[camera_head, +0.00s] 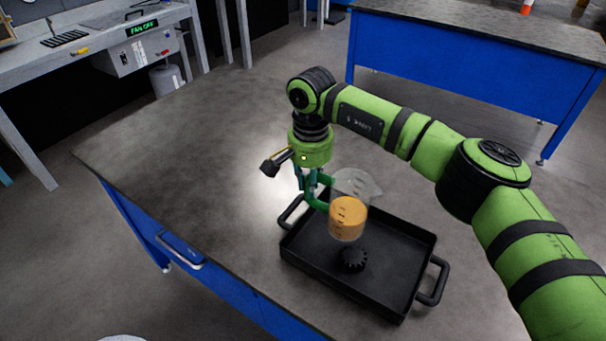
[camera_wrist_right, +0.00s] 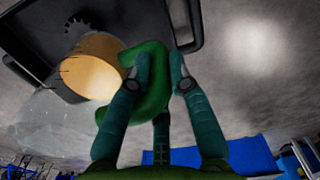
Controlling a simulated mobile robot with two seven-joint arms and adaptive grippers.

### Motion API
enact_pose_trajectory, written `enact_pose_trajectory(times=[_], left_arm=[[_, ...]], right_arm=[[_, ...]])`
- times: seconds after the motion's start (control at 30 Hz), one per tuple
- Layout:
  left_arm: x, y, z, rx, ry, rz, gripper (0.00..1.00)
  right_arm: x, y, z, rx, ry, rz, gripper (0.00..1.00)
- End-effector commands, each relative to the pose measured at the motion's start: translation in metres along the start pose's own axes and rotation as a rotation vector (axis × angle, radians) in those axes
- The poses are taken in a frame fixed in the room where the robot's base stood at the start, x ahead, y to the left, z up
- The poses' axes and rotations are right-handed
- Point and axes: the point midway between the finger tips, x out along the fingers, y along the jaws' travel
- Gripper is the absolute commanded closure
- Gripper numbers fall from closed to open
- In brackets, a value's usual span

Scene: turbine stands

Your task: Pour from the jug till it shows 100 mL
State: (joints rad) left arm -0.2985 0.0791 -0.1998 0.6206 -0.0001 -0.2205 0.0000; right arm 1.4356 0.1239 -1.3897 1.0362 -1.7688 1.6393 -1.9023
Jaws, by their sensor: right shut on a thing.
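A clear jug (camera_head: 351,189) with a green handle holds orange liquid (camera_head: 348,217) in its lower part. It has dark scale marks, too small to read. My right gripper (camera_head: 318,190) is shut on the jug's handle. The jug looks close to upright, over the black tray (camera_head: 397,301); I cannot tell exactly how high above it. In the right wrist view the jug (camera_wrist_right: 62,112) is at the left, with its handle (camera_wrist_right: 150,90) between the fingers of my gripper (camera_wrist_right: 160,72). My left gripper is not in view.
A black toothed part (camera_head: 352,259) lies in the tray, just below the jug in the head view. The tray stands on a grey table (camera_head: 190,150) with free room to its left. A workbench (camera_head: 100,40) and another blue table (camera_head: 460,75) stand behind.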

Motion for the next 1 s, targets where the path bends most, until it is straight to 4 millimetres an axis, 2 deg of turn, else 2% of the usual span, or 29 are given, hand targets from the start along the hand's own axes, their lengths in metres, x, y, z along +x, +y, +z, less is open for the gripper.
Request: enact_pose_trajectory(times=[0.03,0.17,0.47,0.7,0.77,1.0], left_arm=[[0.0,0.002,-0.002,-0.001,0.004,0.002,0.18],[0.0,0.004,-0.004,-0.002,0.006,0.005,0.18],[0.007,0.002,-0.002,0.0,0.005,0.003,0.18],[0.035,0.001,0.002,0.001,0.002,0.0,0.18],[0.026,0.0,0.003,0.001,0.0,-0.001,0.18],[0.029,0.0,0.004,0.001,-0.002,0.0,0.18]], right_arm=[[-0.002,-0.008,-0.003,0.017,0.002,0.0,1.0],[-0.004,-0.017,-0.008,0.043,0.0,0.0,1.0],[-0.001,-0.02,-0.011,0.052,0.014,-0.077,1.0],[0.008,-0.024,-0.012,0.053,0.06,-0.289,1.0],[-0.001,-0.026,-0.011,0.051,0.058,-0.277,1.0],[0.0,-0.026,-0.012,0.051,0.06,-0.284,1.0]])
